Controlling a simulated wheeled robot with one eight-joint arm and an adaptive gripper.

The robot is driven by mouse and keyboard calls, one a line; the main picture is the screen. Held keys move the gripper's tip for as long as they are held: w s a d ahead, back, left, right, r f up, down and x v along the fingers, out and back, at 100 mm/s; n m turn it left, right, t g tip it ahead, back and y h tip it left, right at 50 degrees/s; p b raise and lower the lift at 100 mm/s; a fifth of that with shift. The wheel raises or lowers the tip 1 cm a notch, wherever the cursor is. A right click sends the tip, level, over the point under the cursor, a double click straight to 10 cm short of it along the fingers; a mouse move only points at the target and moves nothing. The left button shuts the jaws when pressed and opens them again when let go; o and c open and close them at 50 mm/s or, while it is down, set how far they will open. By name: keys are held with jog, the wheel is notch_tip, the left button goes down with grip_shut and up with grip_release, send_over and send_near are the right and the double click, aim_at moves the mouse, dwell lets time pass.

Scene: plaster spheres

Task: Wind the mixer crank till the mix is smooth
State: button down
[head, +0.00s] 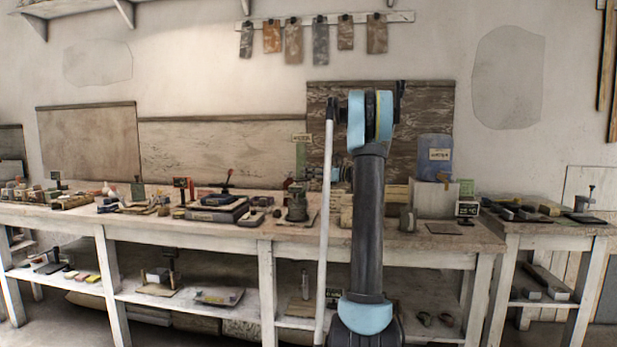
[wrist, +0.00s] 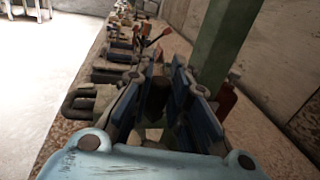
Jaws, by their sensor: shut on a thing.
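The mixer's green post (head: 300,158) stands on the bench just left of my arm in the head view, with a small label at its top. The post also rises close by my gripper at upper right in the wrist view (wrist: 226,45). A dark grey pot (head: 297,204) stands below the post. My gripper (wrist: 164,80) is shut on a dark, upright piece, the crank handle (wrist: 157,98), between its blue finger pads. In the head view, my gripper (head: 342,174) is partly hidden by my arm. The mix inside the pot cannot be seen.
A blue container (head: 435,150) stands on a pale block right of my arm. A small display (head: 467,209) stands near the bench's front edge. A dark device with a red-tipped lever (head: 216,208) and several small tools lie to the left. The bench (head: 400,243) is crowded.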

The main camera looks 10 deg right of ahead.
jog(key=shift+w+a+n+g+y, duration=0.25)
jog(key=shift+w+n+g+y, duration=0.2)
jog(key=shift+n+g, duration=0.95)
jog(key=shift+w+a+n+g+y, duration=0.3)
jog(key=shift+w+n+g, duration=0.35)
jog(key=shift+g, duration=1.3)
jog(key=shift+w+a+n+g+y, duration=0.25)
jog(key=shift+n+g+y, duration=0.2)
jog(key=shift+n+g, duration=1)
jog(key=shift+w+g, duration=0.1)
jog(key=shift+g, duration=0.2)
jog(key=c, duration=1.5)
grip_release()
jog(key=shift+w+d, duration=0.15)
jog(key=shift+d, duration=1.85)
jog(key=shift+w+d, duration=0.1)
jog(key=shift+d, duration=1.9)
